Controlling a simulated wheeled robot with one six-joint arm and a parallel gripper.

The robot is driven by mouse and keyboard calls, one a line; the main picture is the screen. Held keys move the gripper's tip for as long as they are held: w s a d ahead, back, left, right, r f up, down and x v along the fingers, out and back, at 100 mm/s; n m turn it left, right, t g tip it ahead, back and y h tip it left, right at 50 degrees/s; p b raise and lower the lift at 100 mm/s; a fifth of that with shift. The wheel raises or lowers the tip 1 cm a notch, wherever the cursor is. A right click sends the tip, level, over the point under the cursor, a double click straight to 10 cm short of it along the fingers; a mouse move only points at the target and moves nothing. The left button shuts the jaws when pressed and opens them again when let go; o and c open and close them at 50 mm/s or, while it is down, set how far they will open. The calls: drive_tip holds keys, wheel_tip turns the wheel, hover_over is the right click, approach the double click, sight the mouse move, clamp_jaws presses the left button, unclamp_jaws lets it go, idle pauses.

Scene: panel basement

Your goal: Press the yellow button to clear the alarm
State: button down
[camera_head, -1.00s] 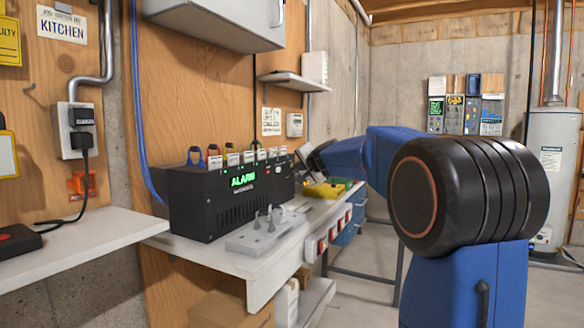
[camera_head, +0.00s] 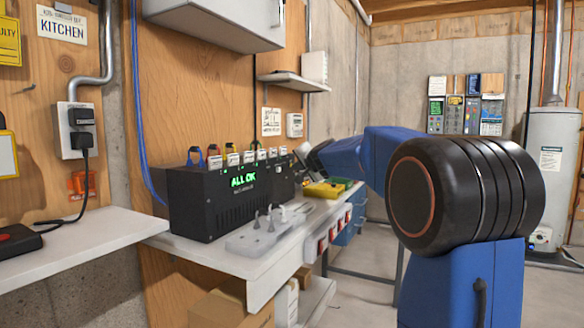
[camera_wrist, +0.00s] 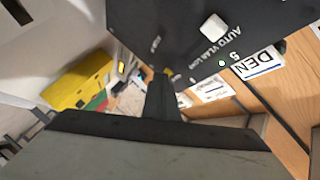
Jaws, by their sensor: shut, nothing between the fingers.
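The black alarm box (camera_head: 205,205) stands on the white bench, and its green display (camera_head: 243,181) reads ALL OK. In the wrist view its dark panel (camera_wrist: 185,35) fills the upper middle, with a white square button (camera_wrist: 213,27) and a small green light (camera_wrist: 222,63). My gripper (camera_wrist: 162,76) is shut and empty, its tip at the lower edge of the panel. A yellow button is not clearly visible; the fingers may cover it, and I cannot tell whether they touch it. In the head view the fingers are hidden behind the box.
A clear tray (camera_head: 252,238) with small metal pieces lies in front of the box. A yellow case (camera_head: 325,189) sits farther along the bench; it also shows in the wrist view (camera_wrist: 82,82). A white shelf (camera_head: 285,78) and cabinet (camera_head: 215,20) hang above.

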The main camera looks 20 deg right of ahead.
idle(0.4)
drive_tip(key=shift+s+d, duration=0.45)
drive_tip(key=shift+s, duration=0.15)
drive_tip(key=shift+s+d, duration=0.75)
drive_tip(key=shift+s, duration=0.25)
drive_tip(key=shift+s+d, duration=0.75)
drive_tip(key=shift+s, duration=0.2)
